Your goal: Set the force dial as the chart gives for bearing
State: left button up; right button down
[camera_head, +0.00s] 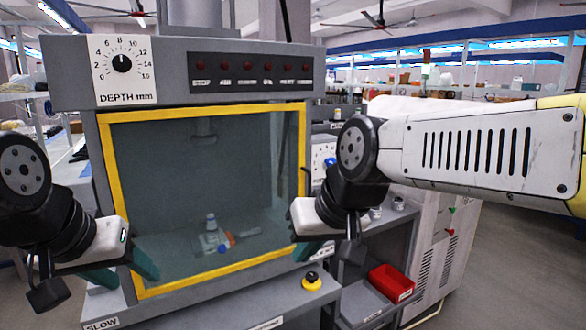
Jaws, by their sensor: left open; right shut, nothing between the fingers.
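A white dial plate with a black knob, labelled DEPTH mm (122,63), is on the machine's upper left front; its pointer is near the top. Another white dial (321,158) on the machine's right side is partly hidden behind my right arm, so its label and setting cannot be read. I cannot make out a chart or the word bearing. My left gripper (124,270) is open with teal fingertips, low in front of the yellow-framed window's left edge. My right gripper (306,250) is shut and empty, at the window's lower right, below the partly hidden dial.
The yellow-framed window (204,271) covers a chamber with a small bottle-like item (211,236) inside. A row of red lamps (245,68) runs above. A yellow-based button (312,281) is on the ledge. A red bin (391,283) stands on a shelf at right.

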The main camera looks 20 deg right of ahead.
aim_at(331, 160)
jog(key=z, duration=0.9)
jog(key=i+l, duration=0.1)
jog(key=l, duration=0.3)
jog(key=i+l, duration=0.1)
jog(key=l, duration=0.35)
jog(key=i+l, duration=0.1)
jog(key=l, duration=0.3)
jog(key=i+l, duration=0.1)
jog(key=l, duration=0.3)
jog(key=i+l, duration=0.1)
jog(key=l, duration=0.3)
jog(key=l+z, duration=0.1)
jog(key=l, duration=0.35)
jog(key=i+l, duration=0.2)
jog(key=l, duration=0.2)
jog(key=i+l, duration=0.1)
jog(key=l, duration=0.3)
jog(key=k+j+u, duration=0.1)
jog(key=u, duration=0.4)
jog(key=k+j+u, duration=0.1)
jog(key=u, duration=0.4)
jog(key=j+u, duration=0.2)
jog(key=u, duration=0.3)
jog(key=k, duration=0.05)
